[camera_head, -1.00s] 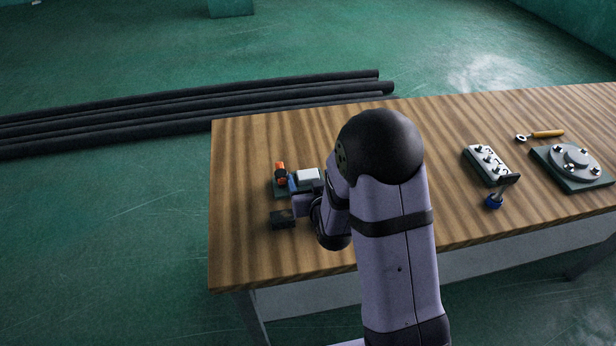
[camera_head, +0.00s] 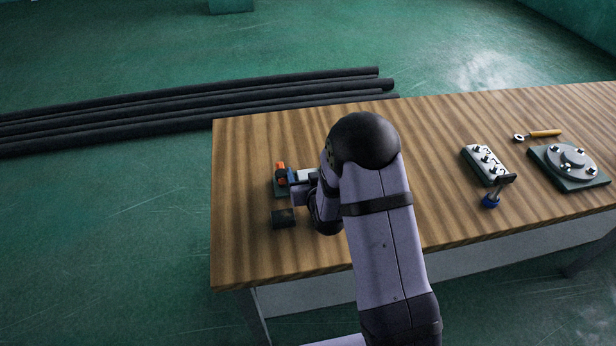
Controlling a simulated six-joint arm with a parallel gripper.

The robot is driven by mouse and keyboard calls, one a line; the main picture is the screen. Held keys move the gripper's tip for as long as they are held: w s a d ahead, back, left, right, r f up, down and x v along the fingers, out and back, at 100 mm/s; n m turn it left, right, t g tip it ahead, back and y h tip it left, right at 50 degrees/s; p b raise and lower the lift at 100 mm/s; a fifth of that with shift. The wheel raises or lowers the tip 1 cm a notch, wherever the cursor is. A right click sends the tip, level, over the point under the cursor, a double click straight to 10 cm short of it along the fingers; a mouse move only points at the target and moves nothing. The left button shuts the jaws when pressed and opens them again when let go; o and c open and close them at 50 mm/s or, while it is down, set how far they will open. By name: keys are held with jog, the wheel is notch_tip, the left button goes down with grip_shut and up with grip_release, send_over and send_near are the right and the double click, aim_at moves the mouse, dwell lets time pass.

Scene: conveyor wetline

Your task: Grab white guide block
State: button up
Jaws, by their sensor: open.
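The white guide block (camera_head: 306,174) is at the left part of the wooden table, beside a small orange, black and blue fixture on a dark green base. Only its upper left part shows; my arm covers the rest. My gripper (camera_head: 303,186) is at the near side of the white block, very close to it. It is open, but its fingertips are mostly hidden behind my wrist and arm. I cannot tell whether the fingers are around the block or touching it.
The orange and black part (camera_head: 281,174) stands just left of the block. A dark block (camera_head: 284,218) lies in front. A white block with studs (camera_head: 485,163), a blue-based tool (camera_head: 491,200), a wooden-handled tool (camera_head: 544,133) and a round flange (camera_head: 570,161) are at right. The table's middle is clear.

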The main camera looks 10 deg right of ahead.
jog(key=c, duration=1.2)
jog(key=shift+o, duration=0.2)
jog(key=shift+r, duration=0.2)
notch_tip(320, 180, up, 10)
jog(key=b, duration=0.1)
jog(key=shift+f, duration=0.15)
